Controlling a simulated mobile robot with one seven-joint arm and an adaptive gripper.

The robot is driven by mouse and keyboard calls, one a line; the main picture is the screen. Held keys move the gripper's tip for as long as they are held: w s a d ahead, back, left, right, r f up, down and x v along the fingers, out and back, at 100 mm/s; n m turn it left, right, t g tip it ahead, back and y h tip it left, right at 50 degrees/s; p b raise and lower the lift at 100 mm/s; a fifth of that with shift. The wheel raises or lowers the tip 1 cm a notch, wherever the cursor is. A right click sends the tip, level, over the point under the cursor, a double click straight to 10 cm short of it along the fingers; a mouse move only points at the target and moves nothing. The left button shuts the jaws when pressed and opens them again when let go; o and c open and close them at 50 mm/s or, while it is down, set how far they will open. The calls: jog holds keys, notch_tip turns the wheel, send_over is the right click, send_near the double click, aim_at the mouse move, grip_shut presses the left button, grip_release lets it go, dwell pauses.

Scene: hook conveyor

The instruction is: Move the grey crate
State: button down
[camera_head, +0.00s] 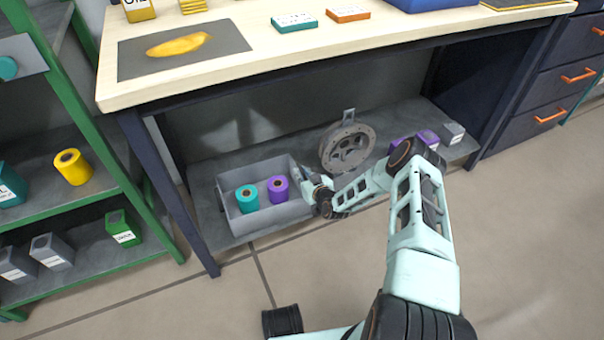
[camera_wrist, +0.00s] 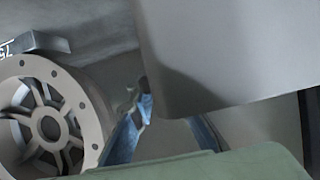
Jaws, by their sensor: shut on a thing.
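The grey crate (camera_head: 272,219) sits on the low shelf under the workbench, at its left end. A teal spool (camera_head: 247,199) and a purple spool (camera_head: 278,189) stand inside it. My gripper (camera_head: 308,182) is at the crate's right side and shut on its right wall. In the wrist view the crate's grey side (camera_wrist: 225,50) fills the upper right, and the blue fingers of my gripper (camera_wrist: 165,112) are partly hidden by it.
A grey spoked wheel (camera_head: 348,148) stands behind my gripper on the shelf. Purple and grey blocks (camera_head: 452,132) are at the shelf's right end. The bench leg (camera_head: 165,180) is close to the crate's left. A green rack (camera_head: 85,110) stands further left. The floor in front is mostly clear.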

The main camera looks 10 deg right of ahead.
dwell(0.3)
jog(key=c, duration=1.8)
grip_release()
jog(key=shift+s, duration=0.2)
jog(key=v, duration=1.1)
jog(key=shift+s+r, duration=0.2)
jog(key=shift+s, duration=0.1)
